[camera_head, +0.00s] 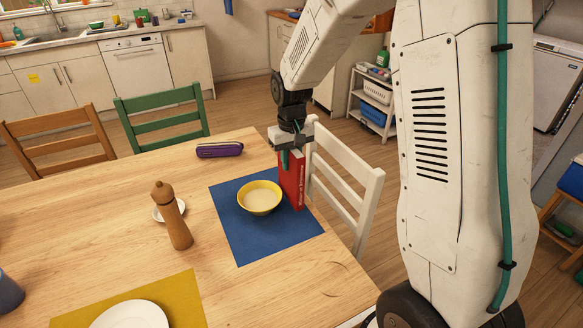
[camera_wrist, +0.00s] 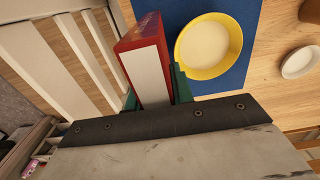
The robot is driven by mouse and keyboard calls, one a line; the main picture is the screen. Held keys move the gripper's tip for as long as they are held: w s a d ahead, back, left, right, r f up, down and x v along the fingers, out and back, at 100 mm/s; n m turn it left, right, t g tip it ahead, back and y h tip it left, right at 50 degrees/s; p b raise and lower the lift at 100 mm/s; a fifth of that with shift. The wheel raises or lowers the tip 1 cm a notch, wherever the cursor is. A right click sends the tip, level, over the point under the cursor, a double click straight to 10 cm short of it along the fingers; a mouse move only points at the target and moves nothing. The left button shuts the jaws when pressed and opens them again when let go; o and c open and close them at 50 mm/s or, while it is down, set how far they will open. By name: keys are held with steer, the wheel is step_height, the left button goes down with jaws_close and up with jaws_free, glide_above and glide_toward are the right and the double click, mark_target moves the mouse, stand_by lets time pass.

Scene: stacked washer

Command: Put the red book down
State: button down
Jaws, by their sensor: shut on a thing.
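The red book (camera_head: 292,181) stands upright near the table's right edge, beside the yellow bowl, over or on the right part of the blue mat (camera_head: 239,242). I cannot tell whether its lower edge touches the mat. My gripper (camera_head: 291,157) is above the book, shut on its upper end. In the wrist view the red book (camera_wrist: 147,62) sits between the green fingers of my gripper (camera_wrist: 155,95), close beside the yellow bowl (camera_wrist: 208,46). The bowl (camera_head: 260,198) holds something pale and stands on the blue mat.
A wooden pepper mill (camera_head: 172,215), a small white dish (camera_head: 160,212), a purple case (camera_head: 219,150) and a yellow mat (camera_head: 185,300) with a white plate (camera_head: 130,315) are on the table. A white chair (camera_head: 345,190) stands close to the right edge. Bare wood lies in front of the blue mat.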

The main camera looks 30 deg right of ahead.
steer(key=shift+f, duration=1.45)
steer(key=c, duration=1.2)
jaws_free()
steer(key=shift+f, duration=0.1)
